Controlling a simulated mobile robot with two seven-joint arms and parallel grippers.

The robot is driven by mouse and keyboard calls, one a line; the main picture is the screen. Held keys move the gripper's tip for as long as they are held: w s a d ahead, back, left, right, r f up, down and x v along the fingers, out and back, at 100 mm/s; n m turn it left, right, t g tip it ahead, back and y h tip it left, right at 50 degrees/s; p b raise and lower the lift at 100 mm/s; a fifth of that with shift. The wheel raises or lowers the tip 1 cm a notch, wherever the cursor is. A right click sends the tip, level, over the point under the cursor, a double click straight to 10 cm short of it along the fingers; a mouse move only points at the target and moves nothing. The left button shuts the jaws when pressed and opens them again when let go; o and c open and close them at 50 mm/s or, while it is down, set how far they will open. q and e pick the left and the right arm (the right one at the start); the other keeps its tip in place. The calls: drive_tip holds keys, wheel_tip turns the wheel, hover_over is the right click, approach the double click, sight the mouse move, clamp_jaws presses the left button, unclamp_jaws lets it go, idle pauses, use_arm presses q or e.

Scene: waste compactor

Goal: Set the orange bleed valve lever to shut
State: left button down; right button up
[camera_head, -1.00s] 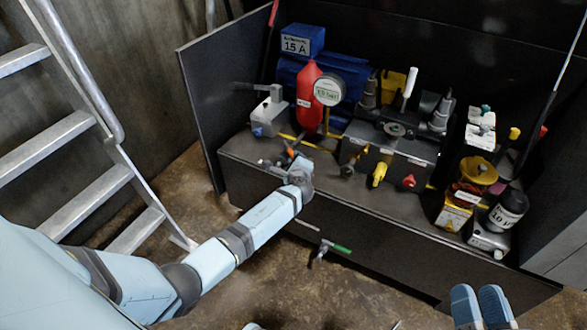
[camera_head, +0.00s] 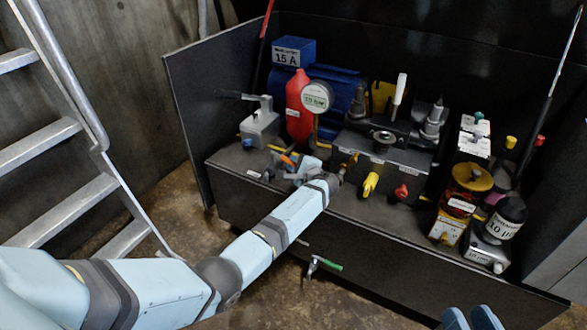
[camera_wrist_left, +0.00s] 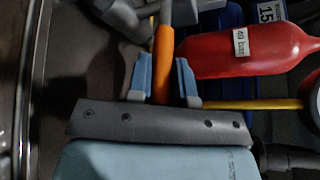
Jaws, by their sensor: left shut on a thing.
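The orange bleed valve lever (camera_head: 287,160) is at the front left of the bench, partly covered by my left gripper. In the left wrist view the orange lever (camera_wrist_left: 163,64) stands between the two blue fingers. My left gripper (camera_head: 293,164) is shut on it; it also shows in the left wrist view (camera_wrist_left: 164,80). The lever's pivot and the valve body are mostly hidden in the head view. My right gripper (camera_head: 471,316) shows only as two blue fingertips at the bottom edge; its opening is unclear.
A red bottle (camera_head: 299,108) and a pressure gauge (camera_head: 317,96) stand just behind the lever. A grey box (camera_head: 260,124) is to its left. A yellow handle (camera_head: 371,184) and red knob (camera_head: 401,192) are to the right. A green-handled tap (camera_head: 325,264) is below.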

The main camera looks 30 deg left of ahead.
use_arm(q)
drive_tip(key=shift+w+n+g, duration=0.2)
drive_tip(key=shift+n+g, duration=0.1)
drive_tip(key=shift+g, duration=0.1)
use_arm(e)
drive_tip(key=shift+w+d, duration=0.15)
drive_tip(key=shift+w, duration=0.15)
drive_tip(key=shift+r, duration=0.1)
use_arm(q)
drive_tip(key=c, duration=1)
unclamp_jaws()
drive_tip(key=shift+c, duration=0.2)
